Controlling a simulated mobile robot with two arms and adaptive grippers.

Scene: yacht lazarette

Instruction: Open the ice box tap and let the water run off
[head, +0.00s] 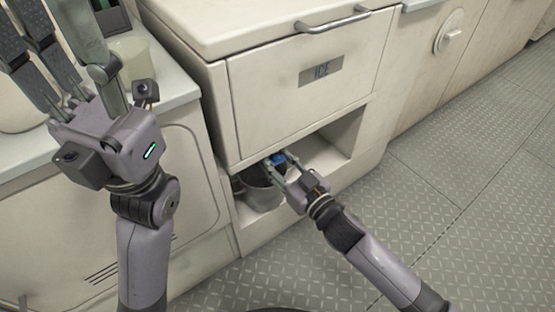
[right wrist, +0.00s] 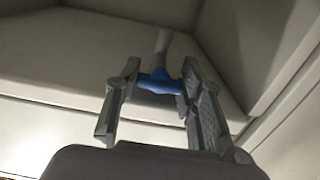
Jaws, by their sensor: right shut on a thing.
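The ice box (head: 300,85) is a cream cabinet with a panel marked ICE and an open recess below it. The tap has a blue handle (head: 279,159) in that recess; in the right wrist view the blue handle (right wrist: 158,82) sits between my fingers, with a pale pipe (right wrist: 163,42) behind it. My right gripper (head: 281,172) is shut on the blue handle. A grey metal bucket (head: 262,190) stands in the recess, just left of and below the gripper. Its inside is mostly hidden, and I cannot see any water. My left gripper (head: 45,50) is raised at the upper left, its fingers spread and empty.
A counter (head: 178,88) with a pale container (head: 133,57) lies at the left behind my left arm. The patterned grey floor (head: 440,220) at the right is clear. The recess walls surround the right gripper closely.

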